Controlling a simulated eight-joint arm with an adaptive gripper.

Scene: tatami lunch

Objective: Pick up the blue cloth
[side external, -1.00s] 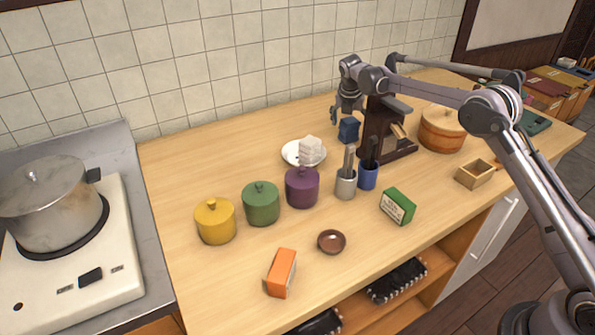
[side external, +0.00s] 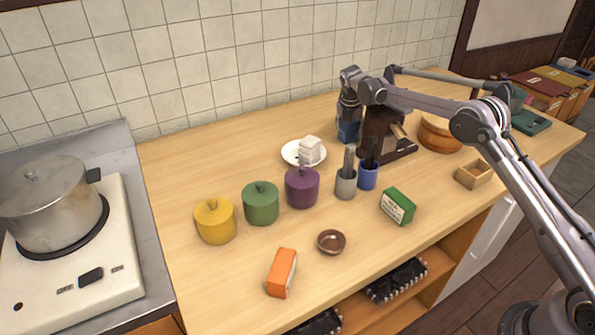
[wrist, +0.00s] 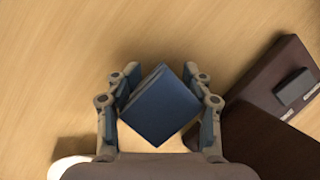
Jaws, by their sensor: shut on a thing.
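The blue cloth (wrist: 160,105) is a dark blue folded block. In the wrist view it sits between the two fingers of my gripper (wrist: 163,98), turned cornerwise, with a finger against each side. In the side view the blue cloth (side external: 348,133) shows low at the back of the counter, left of the dark wooden stand. My gripper (side external: 348,122) is directly over it and shut on it. The fingertips are hard to make out there. I cannot tell whether the cloth still touches the counter.
The dark wooden stand (side external: 385,130) is close on the right of my gripper. A white plate with white cubes (side external: 304,152) lies to the left. A grey cup (side external: 345,187) and a blue cup (side external: 367,178) with utensils stand in front. Bare counter lies behind the plate.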

